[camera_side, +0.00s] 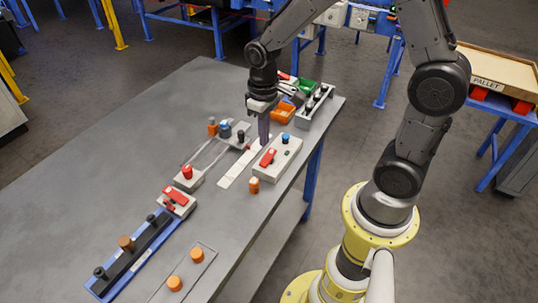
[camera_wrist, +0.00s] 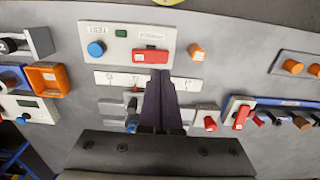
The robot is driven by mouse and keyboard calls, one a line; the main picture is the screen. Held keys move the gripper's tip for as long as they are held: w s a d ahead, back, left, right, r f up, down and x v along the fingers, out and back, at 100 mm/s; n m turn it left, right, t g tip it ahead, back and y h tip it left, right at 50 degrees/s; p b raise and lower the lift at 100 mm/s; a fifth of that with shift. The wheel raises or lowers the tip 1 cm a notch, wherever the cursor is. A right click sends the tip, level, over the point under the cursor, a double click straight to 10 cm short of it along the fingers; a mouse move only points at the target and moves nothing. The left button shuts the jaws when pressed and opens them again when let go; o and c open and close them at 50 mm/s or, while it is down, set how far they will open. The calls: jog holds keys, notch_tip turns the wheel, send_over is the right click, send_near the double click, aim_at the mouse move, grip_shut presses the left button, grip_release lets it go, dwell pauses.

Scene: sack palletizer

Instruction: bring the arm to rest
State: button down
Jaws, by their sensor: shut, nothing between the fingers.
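My gripper (camera_side: 264,142) points straight down over the far part of the grey table (camera_side: 110,140). Its dark fingers are together with nothing between them, and they also show in the wrist view (camera_wrist: 160,76). The fingertips are over or beside a white marked strip (camera_wrist: 118,79), close to a pale box (camera_side: 278,157) with a red switch and a blue button. I cannot tell whether the tips touch anything. The fingers hide part of the strip in the wrist view.
An orange peg (camera_side: 254,185) stands beside the pale box. An orange bin (camera_side: 282,115) and a green bin (camera_side: 307,86) are farther back. A blue rail (camera_side: 133,256) with dark knobs lies at the front left. The table's left side is bare.

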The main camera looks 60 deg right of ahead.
jog(key=shift+r, duration=0.5)
jog(key=s+a+r+t, duration=0.1)
jog(key=s+r+t, duration=0.1)
jog(key=r, duration=0.4)
jog(key=s+a+r+t, duration=0.1)
jog(key=s+r+t, duration=0.1)
jog(key=r, duration=0.4)
jog(key=s+r+t, duration=0.1)
jog(key=s+r, duration=0.1)
jog(key=s, duration=0.9)
jog(key=shift+s+a+t, duration=0.2)
jog(key=shift+a+t, duration=0.1)
